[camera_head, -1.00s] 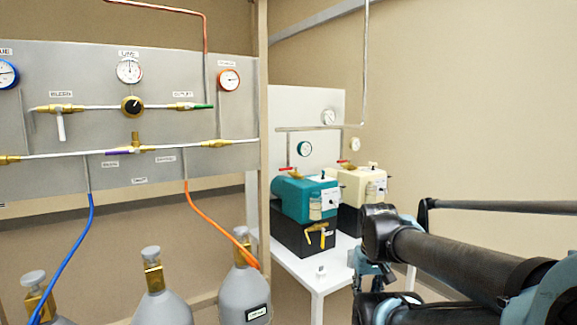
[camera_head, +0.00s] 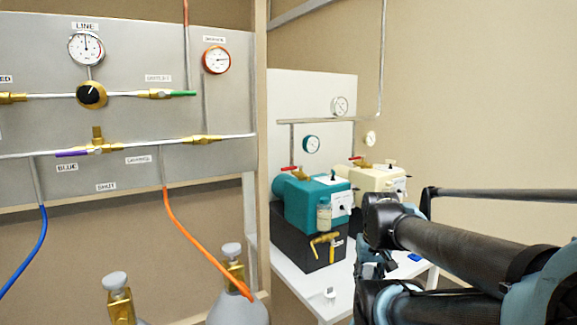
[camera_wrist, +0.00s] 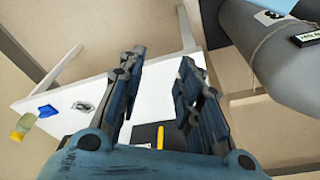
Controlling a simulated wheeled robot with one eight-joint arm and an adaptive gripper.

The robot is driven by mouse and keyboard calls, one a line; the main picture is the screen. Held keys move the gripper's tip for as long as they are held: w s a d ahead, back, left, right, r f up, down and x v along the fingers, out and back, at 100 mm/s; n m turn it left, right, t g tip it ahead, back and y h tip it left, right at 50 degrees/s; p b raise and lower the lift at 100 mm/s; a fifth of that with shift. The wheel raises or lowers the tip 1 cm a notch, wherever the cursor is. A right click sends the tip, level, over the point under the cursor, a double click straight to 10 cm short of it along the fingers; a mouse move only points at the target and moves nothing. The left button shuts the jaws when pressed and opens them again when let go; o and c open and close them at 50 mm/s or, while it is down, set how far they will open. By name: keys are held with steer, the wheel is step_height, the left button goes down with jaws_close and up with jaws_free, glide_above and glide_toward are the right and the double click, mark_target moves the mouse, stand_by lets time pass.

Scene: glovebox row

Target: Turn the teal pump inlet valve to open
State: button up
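The teal pump (camera_head: 316,201) sits on a black base on a white table (camera_head: 297,287), in the head view. Its inlet valve (camera_head: 290,169) is on top at the back left: a brass body with a red lever lying roughly level, pointing left. My gripper (camera_wrist: 158,85) shows in the wrist view with its fingers apart and nothing between them, over the table. In the head view my gripper is low, right of the teal pump, and largely hidden by my arm. The valve is not visible in the wrist view.
A cream pump (camera_head: 374,183) with a similar red-lever valve (camera_head: 356,158) stands behind right. A brass tap (camera_head: 325,240) juts from the black base's front. Grey cylinders (camera_head: 237,310) and a gas panel (camera_head: 130,175) stand left. A blue item (camera_wrist: 48,111) lies on the table.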

steer(key=shift+r, duration=0.1)
step_height(320, 180, up, 41)
steer(key=m+y, duration=0.1)
steer(key=m, duration=1)
glide_above(292, 168)
steer(key=s, duration=0.3)
steer(key=x, duration=1.7)
steer(key=shift+s, duration=0.35)
jaws_close()
